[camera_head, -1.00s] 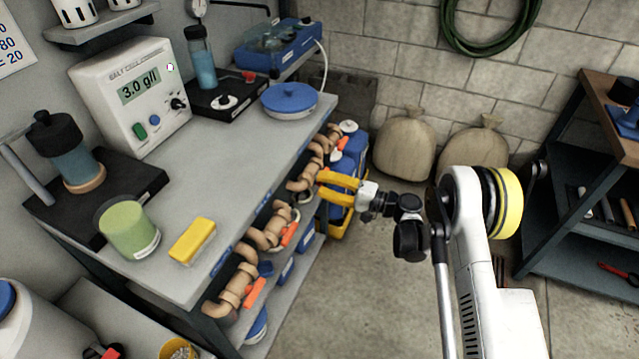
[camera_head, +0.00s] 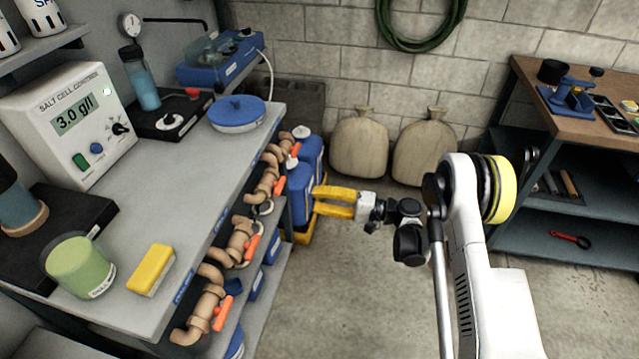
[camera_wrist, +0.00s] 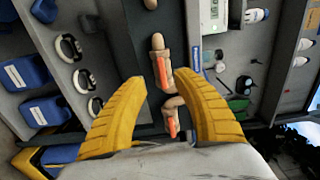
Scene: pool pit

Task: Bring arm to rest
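My gripper (camera_head: 334,202) has yellow fingers and is in front of my white arm in the head view, over the floor to the right of the grey bench (camera_head: 190,215). In the wrist view my gripper (camera_wrist: 163,95) has its two fingers spread apart, with nothing between them. Tan pipes with orange-handled valves (camera_wrist: 160,70) show beyond the fingertips in the wrist view. The gripper is apart from the bench and touches nothing that I can see.
A yellow sponge (camera_head: 151,269) and a green jar (camera_head: 80,266) stand on the bench. The salt cell control box (camera_head: 70,122) is behind them. Two sacks (camera_head: 358,145) lean on the back wall. A workbench (camera_head: 580,120) stands at right. The floor between is clear.

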